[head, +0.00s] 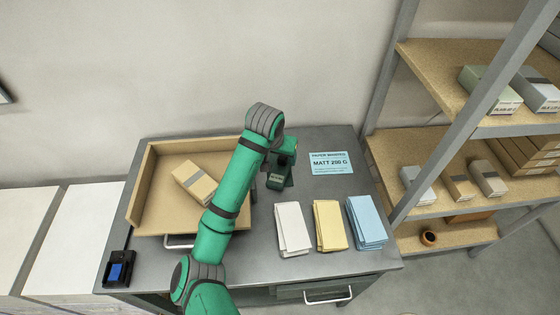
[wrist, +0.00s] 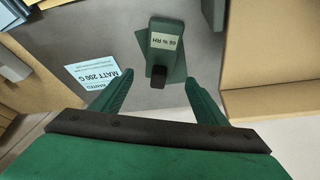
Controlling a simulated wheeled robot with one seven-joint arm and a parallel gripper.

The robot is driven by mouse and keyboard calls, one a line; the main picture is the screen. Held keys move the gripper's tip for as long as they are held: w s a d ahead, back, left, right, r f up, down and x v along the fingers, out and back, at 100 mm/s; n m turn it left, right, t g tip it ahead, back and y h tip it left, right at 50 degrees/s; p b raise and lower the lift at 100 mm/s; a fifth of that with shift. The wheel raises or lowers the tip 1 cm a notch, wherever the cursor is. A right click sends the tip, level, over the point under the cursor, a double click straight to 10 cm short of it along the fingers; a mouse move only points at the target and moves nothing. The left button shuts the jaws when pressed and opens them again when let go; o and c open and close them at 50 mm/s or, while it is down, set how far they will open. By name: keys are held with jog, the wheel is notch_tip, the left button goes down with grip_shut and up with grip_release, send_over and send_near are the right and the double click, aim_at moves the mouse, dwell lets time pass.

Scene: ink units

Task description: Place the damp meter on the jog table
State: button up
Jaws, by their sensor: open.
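The damp meter (wrist: 165,44) is a dark green block with a pale label that seems to read 66 % RH. A small black tip (wrist: 158,77) points towards me in the wrist view. The meter (head: 277,181) stands on the grey bench top, just right of the jog table. My gripper (wrist: 159,80) is open, its two green fingers apart with the meter's near end between or just beyond their tips. I cannot tell whether they touch it. The jog table (head: 150,190) is a tan tray with raised walls, partly hidden by my arm. A banded paper pack (head: 194,183) lies in it.
A blue notice (head: 331,163) reading MATT 200 G lies at the back right. White (head: 292,228), yellow (head: 329,225) and blue (head: 366,222) paper stacks line the front right. A black-and-blue pad (head: 117,271) sits at the front left corner. Shelving (head: 430,150) stands at the right.

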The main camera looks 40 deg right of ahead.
jog(key=shift+v, duration=1.95)
jog(key=shift+d, duration=0.1)
